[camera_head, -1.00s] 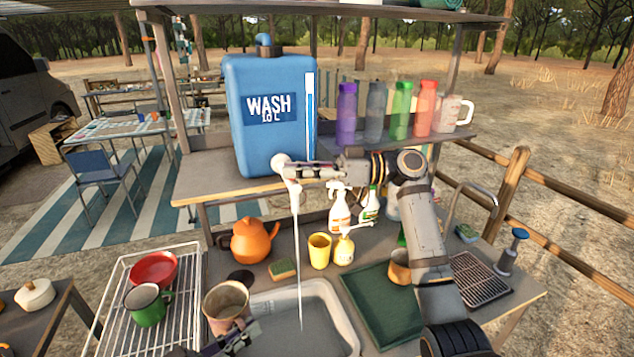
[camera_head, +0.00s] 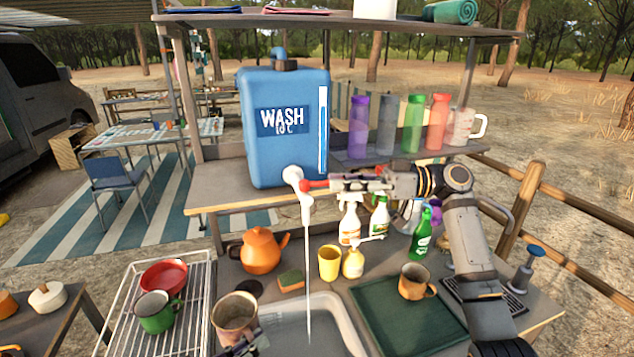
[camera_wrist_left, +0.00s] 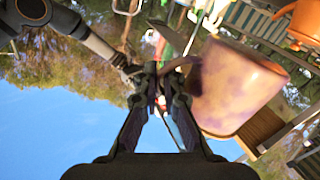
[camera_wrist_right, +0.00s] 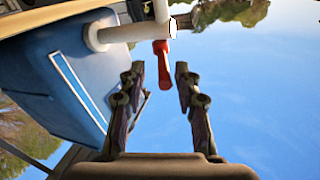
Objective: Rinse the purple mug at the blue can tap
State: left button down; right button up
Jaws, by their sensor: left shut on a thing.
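The purple mug (camera_head: 234,322), with brownish blotches, is over the left side of the wash basin (camera_head: 345,325), its mouth facing up. My left gripper (camera_head: 246,343) is shut on its handle; the mug also fills the right of the left wrist view (camera_wrist_left: 235,88). The blue can (camera_head: 285,140) stands on the shelf. A thin water stream (camera_head: 308,270) runs from its white tap (camera_head: 294,175) into the basin, right of the mug and clear of it. My right gripper (camera_head: 335,184) is open at the tap's red lever (camera_wrist_right: 161,62), which lies just beyond and between its fingertips.
A dish rack (camera_head: 192,330) with a red bowl and a green mug is at the left. An orange kettle (camera_head: 261,252), sponge (camera_head: 291,280), yellow cup (camera_head: 329,263) and bottles stand behind the basin. A green mat (camera_head: 410,320) with a brown mug lies right.

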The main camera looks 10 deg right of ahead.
jog(key=d, duration=0.5)
jog(key=shift+s+d, duration=0.15)
jog(key=shift+s, duration=0.2)
